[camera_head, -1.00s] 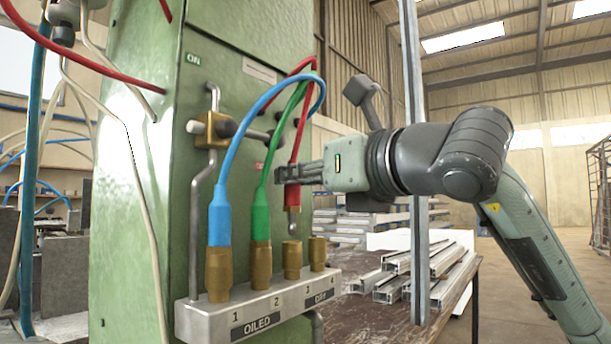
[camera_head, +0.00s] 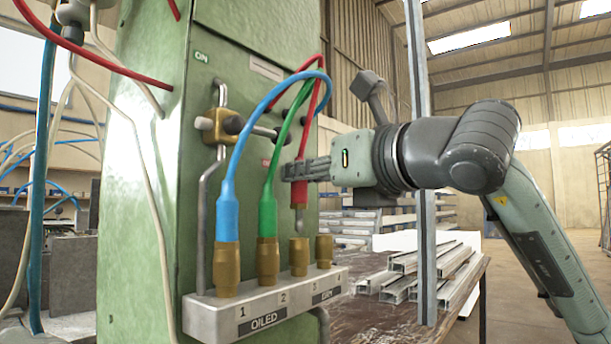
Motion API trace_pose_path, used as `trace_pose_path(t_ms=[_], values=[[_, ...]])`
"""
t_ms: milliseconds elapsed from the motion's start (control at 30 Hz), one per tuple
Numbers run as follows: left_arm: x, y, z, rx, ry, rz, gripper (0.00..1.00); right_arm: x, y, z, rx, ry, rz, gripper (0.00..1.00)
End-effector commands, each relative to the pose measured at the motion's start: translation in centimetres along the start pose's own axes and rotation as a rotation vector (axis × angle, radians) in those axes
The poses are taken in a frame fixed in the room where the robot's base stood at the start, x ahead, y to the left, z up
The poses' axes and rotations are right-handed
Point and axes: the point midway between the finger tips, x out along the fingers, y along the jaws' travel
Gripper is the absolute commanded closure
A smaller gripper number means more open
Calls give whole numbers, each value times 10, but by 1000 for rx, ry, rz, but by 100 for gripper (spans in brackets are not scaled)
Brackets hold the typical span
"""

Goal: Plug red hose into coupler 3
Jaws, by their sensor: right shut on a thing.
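The red hose (camera_head: 301,192) hangs with its plug pointing down, its metal tip (camera_head: 299,218) in the open air. My right gripper (camera_head: 293,172) is shut on the red hose's plug, just above coupler 3 (camera_head: 299,256). A small gap shows between the tip and the brass top of coupler 3, which is empty. The blue hose (camera_head: 228,205) sits in coupler 1 (camera_head: 227,268) and the green hose (camera_head: 268,212) sits in coupler 2 (camera_head: 267,261). Coupler 4 (camera_head: 324,250) is empty. My left gripper is not in view.
The couplers stand on a grey manifold block (camera_head: 213,318) on the green machine cabinet (camera_head: 145,200). A brass valve fitting (camera_head: 217,127) juts out behind the hoses. Aluminium profiles (camera_head: 425,270) lie on a table at right, behind an upright metal post (camera_head: 421,150).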

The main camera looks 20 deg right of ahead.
Motion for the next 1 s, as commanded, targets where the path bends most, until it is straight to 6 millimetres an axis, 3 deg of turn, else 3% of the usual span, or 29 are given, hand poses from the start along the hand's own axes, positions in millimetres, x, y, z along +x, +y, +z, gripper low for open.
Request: trace_pose_path(t_ms=[1000], values=[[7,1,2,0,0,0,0,0,1,0,0,-1,1,100]])
